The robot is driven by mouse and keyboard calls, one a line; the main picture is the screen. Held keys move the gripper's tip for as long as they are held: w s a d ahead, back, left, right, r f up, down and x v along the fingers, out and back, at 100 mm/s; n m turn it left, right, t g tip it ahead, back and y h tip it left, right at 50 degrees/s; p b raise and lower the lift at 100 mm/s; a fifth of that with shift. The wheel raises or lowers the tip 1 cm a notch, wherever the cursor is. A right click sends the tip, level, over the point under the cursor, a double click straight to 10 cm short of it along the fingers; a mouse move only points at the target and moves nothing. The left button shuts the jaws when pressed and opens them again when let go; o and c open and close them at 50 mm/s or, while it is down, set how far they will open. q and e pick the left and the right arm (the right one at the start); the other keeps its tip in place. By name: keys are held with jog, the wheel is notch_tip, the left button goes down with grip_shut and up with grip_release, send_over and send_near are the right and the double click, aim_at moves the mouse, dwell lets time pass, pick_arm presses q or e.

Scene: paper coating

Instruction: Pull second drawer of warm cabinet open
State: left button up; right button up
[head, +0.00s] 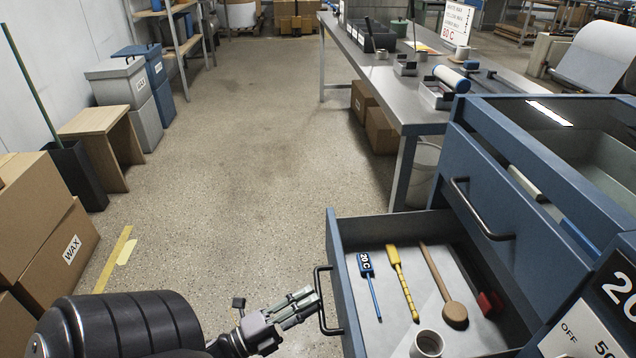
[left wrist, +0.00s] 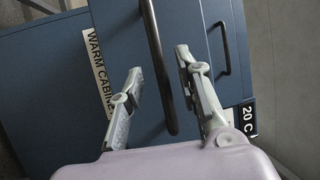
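The blue warm cabinet (head: 440,170) stands at the right. Its lower drawer (head: 347,262) is pulled well out, showing its pale inside. My left gripper (head: 314,296) is at this handle. In the left wrist view my left gripper (left wrist: 158,68) has its two fingers spread, with the dark handle bar (left wrist: 160,75) between them and gaps visible on both sides. The label "WARM CABINE" (left wrist: 99,75) shows left of the fingers. My right gripper is not in view.
Wax boxes (head: 55,240) stand at left. A metal table (head: 400,90) is behind. Middle floor is clear.

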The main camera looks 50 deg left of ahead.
pick_arm(q)
jog(key=v, duration=0.9)
jog(key=shift+w, duration=0.1)
